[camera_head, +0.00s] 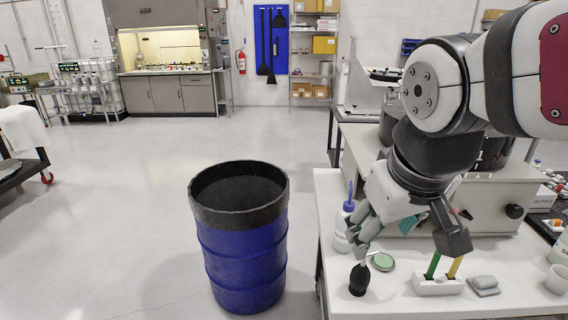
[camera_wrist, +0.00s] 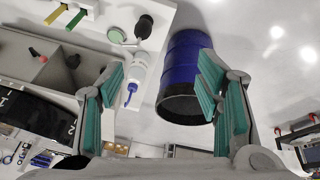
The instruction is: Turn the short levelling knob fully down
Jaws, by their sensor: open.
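My gripper (camera_head: 408,235) hangs over the front of the white bench in the head view. Its fingers are spread, and in the wrist view the gap between the teal pads (camera_wrist: 160,70) holds nothing. A grey box-shaped unit (camera_head: 415,219) stands behind it, partly hidden by my arm. A dark round knob (camera_head: 515,211) sits on the unit's front at the right. The wrist view shows a black knob-like part with a red tip (camera_wrist: 34,52) by the unit, left of my fingers and apart from them. I cannot tell which part is the short levelling knob.
A white bottle with a blue nozzle (camera_head: 343,226), a black bulb (camera_head: 359,279), a green dish (camera_head: 383,262), a block with green and yellow handles (camera_head: 437,285) and a grey pad (camera_head: 484,285) crowd the bench (camera_head: 400,307). A blue barrel (camera_head: 245,260) stands left; floor beyond is clear.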

